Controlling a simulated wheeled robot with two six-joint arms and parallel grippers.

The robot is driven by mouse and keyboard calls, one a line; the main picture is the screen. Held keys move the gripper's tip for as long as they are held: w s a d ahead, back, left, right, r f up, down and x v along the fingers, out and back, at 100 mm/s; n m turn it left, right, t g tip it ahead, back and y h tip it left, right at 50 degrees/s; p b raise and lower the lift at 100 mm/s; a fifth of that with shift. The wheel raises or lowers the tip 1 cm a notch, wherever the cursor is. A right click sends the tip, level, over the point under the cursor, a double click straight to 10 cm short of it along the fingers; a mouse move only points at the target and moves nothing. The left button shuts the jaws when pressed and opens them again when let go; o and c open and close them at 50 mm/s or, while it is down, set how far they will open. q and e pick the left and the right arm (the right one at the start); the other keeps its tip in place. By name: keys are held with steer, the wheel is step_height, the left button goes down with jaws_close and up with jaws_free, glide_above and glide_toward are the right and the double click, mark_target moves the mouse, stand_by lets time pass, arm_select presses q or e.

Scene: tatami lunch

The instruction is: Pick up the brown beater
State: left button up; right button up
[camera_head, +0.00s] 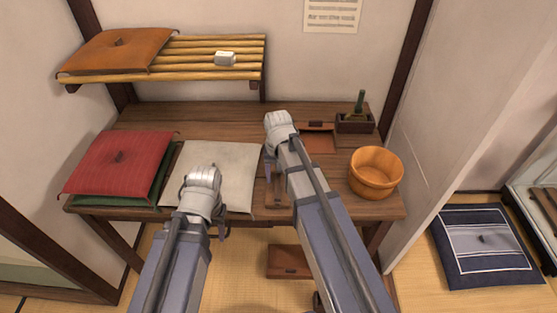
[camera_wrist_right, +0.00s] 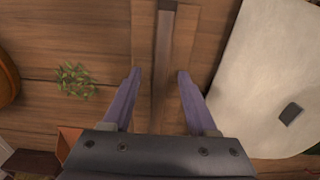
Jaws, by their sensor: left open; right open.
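A long dark brown bar (camera_wrist_right: 164,60), which I take to be the brown beater, lies on a lighter wooden piece on the table in the right wrist view. My right gripper (camera_wrist_right: 154,78) is open, with one finger on each side of the bar and a gap to both. In the head view, my right gripper (camera_head: 270,170) points down at the table, and brown wood (camera_head: 275,193) shows beside it. My arm hides much of the beater there. My left gripper (camera_head: 218,222) is open over the front edge of the pale cloth, away from the beater.
The pale cloth (camera_head: 238,160) and red cushion (camera_head: 118,160) lie left. A wooden tub (camera_head: 375,173), an orange-brown tray (camera_head: 321,142) and a dark planter box (camera_head: 355,123) stand right. A green sprig (camera_wrist_right: 76,80) lies beside my right gripper. A slatted shelf (camera_head: 200,72) hangs above.

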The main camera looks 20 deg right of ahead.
steer(key=shift+f, duration=0.3)
steer(key=shift+c, duration=0.3)
jaws_close()
